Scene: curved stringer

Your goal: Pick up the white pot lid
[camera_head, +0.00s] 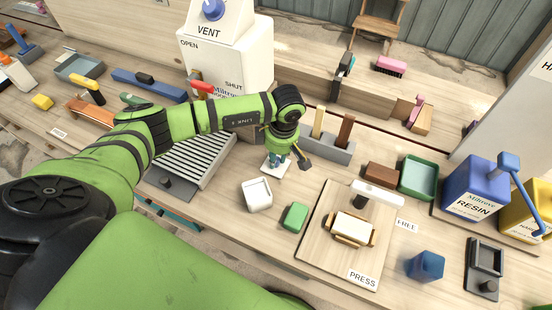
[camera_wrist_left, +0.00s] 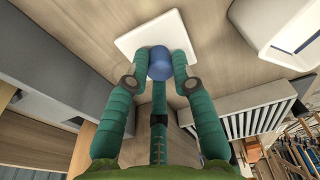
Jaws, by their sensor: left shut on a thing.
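The white pot lid (camera_wrist_left: 130,42) is a flat square plate with a round blue knob (camera_wrist_left: 160,62). It also shows in the head view (camera_head: 268,166), low over the bench and partly hidden by my gripper. My left gripper (camera_head: 279,157) points down at it, and its green fingers are shut on the blue knob from both sides. I cannot tell whether the lid touches the bench top. The open white square pot (camera_head: 257,195) stands just in front of the lid, and it also shows at the top right of the left wrist view (camera_wrist_left: 262,32). My right gripper is not in view.
A green block (camera_head: 294,216) and a wooden press board (camera_head: 318,255) lie to the right of the pot. A slatted grille (camera_head: 205,150) is left of the gripper. A grey holder with upright sticks (camera_head: 338,153) stands behind right. Green tray (camera_head: 418,178) farther right.

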